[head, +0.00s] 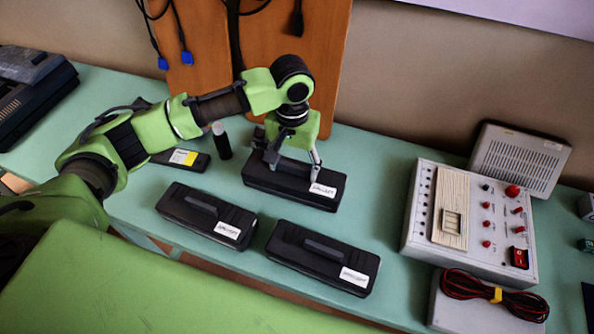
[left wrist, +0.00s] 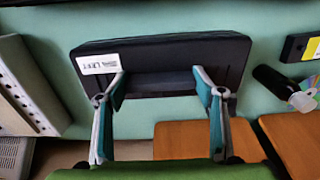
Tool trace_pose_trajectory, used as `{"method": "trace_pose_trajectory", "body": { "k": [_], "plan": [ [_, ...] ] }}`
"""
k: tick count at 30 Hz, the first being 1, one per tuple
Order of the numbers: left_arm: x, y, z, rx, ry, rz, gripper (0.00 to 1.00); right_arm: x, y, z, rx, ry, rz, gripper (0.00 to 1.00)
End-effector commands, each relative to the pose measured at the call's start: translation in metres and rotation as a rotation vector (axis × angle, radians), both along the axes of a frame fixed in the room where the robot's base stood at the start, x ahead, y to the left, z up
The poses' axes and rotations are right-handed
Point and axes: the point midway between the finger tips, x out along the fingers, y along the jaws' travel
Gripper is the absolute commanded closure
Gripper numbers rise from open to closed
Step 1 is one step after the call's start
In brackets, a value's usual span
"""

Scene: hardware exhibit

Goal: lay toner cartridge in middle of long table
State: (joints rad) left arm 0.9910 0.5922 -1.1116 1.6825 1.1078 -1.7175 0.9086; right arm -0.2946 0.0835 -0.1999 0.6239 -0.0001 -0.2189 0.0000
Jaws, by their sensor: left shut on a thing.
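Three black toner cartridges with white labels show in the head view. My left gripper (head: 296,168) reaches down onto the rear cartridge (head: 262,178) and is shut on it. In the left wrist view, the two fingers of my left gripper (left wrist: 161,85) are at either end of the raised grip on this cartridge (left wrist: 175,48). I cannot tell whether it touches the table. The other two cartridges, the left one (head: 180,207) and the right one (head: 290,250), lie at the front of the long green table (head: 372,180). My right gripper is not in view.
A white control box (head: 480,215) with red knobs stands to the right, near coiled red and black wires (head: 495,293). A small dark bottle (head: 221,142) and a black box with a yellow label (head: 180,159) are left of the held cartridge. A wooden board (head: 330,60) stands behind.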

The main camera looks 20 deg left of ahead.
Motion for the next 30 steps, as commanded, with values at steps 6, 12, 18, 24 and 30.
{"method": "trace_pose_trajectory", "body": {
  "k": [6, 12, 18, 24, 30],
  "plan": [
    [0.010, -0.006, -0.011, -0.003, -0.002, 0.001, 0.94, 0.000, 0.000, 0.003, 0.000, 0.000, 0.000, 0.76],
    [0.011, -0.006, -0.035, 0.000, -0.001, -0.001, 0.94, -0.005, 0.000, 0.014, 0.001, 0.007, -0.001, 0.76],
    [0.012, -0.006, -0.044, -0.001, -0.004, -0.001, 0.94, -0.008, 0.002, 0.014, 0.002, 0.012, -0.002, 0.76],
    [0.012, -0.006, -0.044, -0.002, -0.003, -0.001, 0.94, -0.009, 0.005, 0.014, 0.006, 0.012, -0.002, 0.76],
    [0.011, -0.006, -0.047, -0.001, -0.001, 0.000, 0.21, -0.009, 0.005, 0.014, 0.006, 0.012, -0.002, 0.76]
  ]
}}
